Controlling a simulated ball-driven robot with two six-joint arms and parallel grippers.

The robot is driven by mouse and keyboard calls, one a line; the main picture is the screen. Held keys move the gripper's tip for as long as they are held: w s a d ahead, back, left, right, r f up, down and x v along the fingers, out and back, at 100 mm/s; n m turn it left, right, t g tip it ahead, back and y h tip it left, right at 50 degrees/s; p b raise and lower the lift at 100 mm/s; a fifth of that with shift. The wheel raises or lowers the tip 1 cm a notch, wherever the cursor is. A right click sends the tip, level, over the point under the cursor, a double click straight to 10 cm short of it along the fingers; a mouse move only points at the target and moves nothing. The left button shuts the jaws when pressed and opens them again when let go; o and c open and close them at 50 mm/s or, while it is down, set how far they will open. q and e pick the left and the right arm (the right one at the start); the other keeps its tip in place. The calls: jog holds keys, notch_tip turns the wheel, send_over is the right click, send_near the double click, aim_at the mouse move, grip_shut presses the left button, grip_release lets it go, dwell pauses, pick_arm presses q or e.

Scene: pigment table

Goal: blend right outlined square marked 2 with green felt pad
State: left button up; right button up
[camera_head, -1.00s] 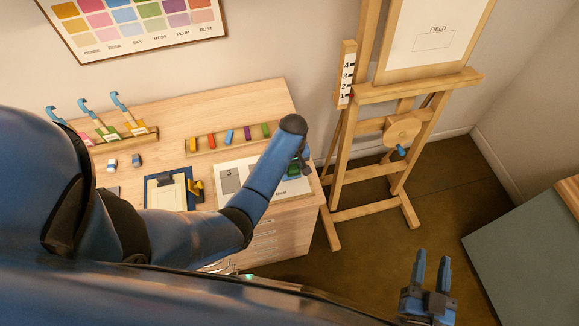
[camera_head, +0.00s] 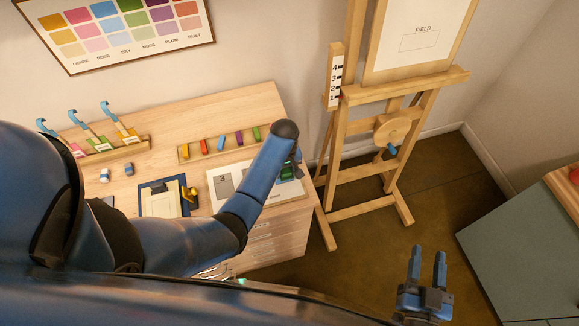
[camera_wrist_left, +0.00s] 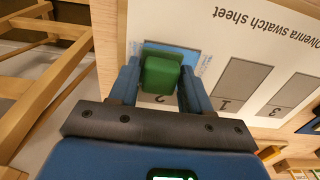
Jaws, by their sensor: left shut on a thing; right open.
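The white swatch sheet (camera_head: 256,203) lies at the table's right front; it also shows upside down in the left wrist view (camera_wrist_left: 215,30). The square marked 2 (camera_wrist_left: 188,56) has blue colour, partly hidden by the pad. My left gripper (camera_wrist_left: 155,82) is shut on the green felt pad (camera_wrist_left: 160,76), which lies over that square; whether it touches the sheet I cannot tell. In the head view the left gripper (camera_head: 293,170) is mostly hidden behind my forearm. My right gripper (camera_head: 427,262) is open and empty, right of the table, above the floor.
Grey squares marked 1 (camera_wrist_left: 241,81) and 3 (camera_wrist_left: 294,90) lie beside square 2. A rack of coloured sticks (camera_head: 215,152) stands behind the sheet. A clipboard (camera_head: 161,203) lies to its left. A wooden easel (camera_head: 340,150) stands right of the table.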

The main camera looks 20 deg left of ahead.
pick_arm(q)
jog(key=shift+s+a+p, duration=0.25)
jog(key=shift+s+a, duration=0.3)
jog(key=shift+a, duration=0.25)
jog(key=shift+s+a+p, duration=0.2)
jog(key=shift+s+a, duration=0.35)
jog(key=shift+a, duration=0.25)
jog(key=shift+w+d+b, duration=0.25)
jog(key=shift+w+d, duration=0.2)
jog(key=shift+d, duration=0.15)
jog(key=shift+w+d+b, duration=0.2)
jog(key=shift+w+d, duration=0.2)
jog(key=shift+d, duration=0.2)
jog(key=shift+w+d+f+b, duration=0.1)
jog(key=shift+w+d+b, duration=0.25)
jog(key=shift+d, duration=0.25)
jog(key=shift+w+d+b, duration=0.25)
jog(key=shift+w+d, duration=0.1)
jog(key=shift+d, duration=0.25)
notch_tip(320, 180, up, 3)
jog(key=shift+w+f+p, duration=0.1)
jog(key=shift+p, duration=1.15)
jog(key=shift+r, duration=2.15)
jog(key=shift+a, duration=0.1)
